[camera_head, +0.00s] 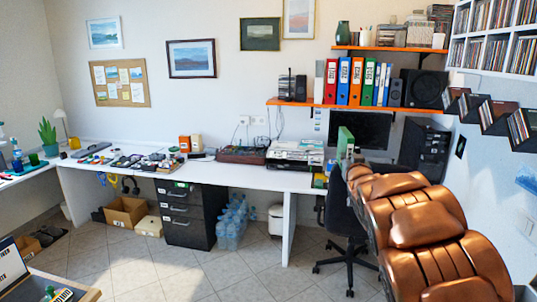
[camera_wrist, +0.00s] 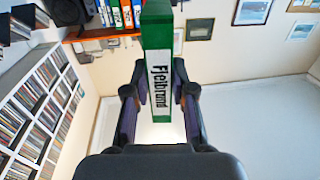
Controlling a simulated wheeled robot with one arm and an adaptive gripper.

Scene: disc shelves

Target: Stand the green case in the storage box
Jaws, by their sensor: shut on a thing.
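The green case (camera_wrist: 157,28) is upright between the two fingers of my gripper (camera_wrist: 157,88) in the wrist view. Its white spine label with black lettering faces the camera. In the head view the green case (camera_head: 345,140) shows small in front of the dark monitor, held up at the end of my arm. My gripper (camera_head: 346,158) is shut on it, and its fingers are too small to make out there. I cannot tell for sure which container is the storage box; a tan-edged box (camera_head: 88,294) with cases is cut off at the lower left.
A long white desk (camera_head: 250,177) with devices runs along the back wall. Orange shelves (camera_head: 300,102) hold binders and speakers. Black disc racks (camera_head: 495,117) hang on the right wall. An office chair (camera_head: 345,225) stands beside my arm. Floor at the centre front is clear.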

